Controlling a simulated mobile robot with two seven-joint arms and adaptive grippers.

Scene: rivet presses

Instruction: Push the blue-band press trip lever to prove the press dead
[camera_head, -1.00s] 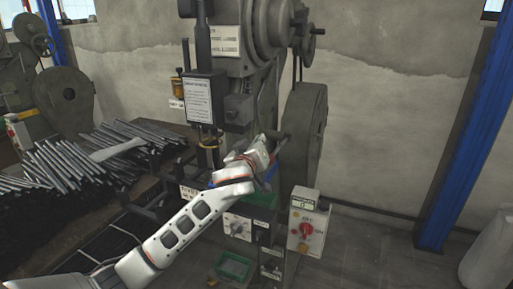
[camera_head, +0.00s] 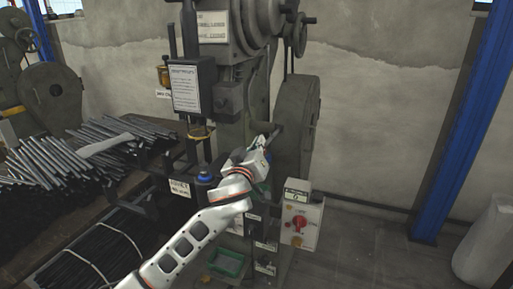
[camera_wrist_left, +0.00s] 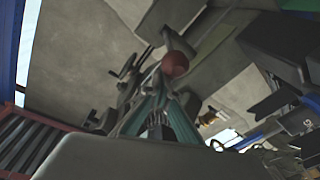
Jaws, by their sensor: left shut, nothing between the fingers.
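The press (camera_head: 240,95) stands in the middle of the head view, with a dark flywheel at its right. My left gripper (camera_head: 262,150) is at the front of the press body, shut and empty. In the left wrist view, a lever with a red ball knob (camera_wrist_left: 175,64) shows just beyond the left gripper (camera_wrist_left: 158,122). I cannot tell whether they touch. The knob is hidden in the head view. A blue ring-like part (camera_head: 205,174) shows left of my wrist; I cannot tell if it is the band. My right gripper is out of view.
A control box (camera_head: 302,222) with a red switch is right of my arm. A green tray (camera_head: 228,262) sits low at the front. Metal rods (camera_head: 60,165) lie on the bench at left. A blue post (camera_head: 455,135) stands at right, with open floor before it.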

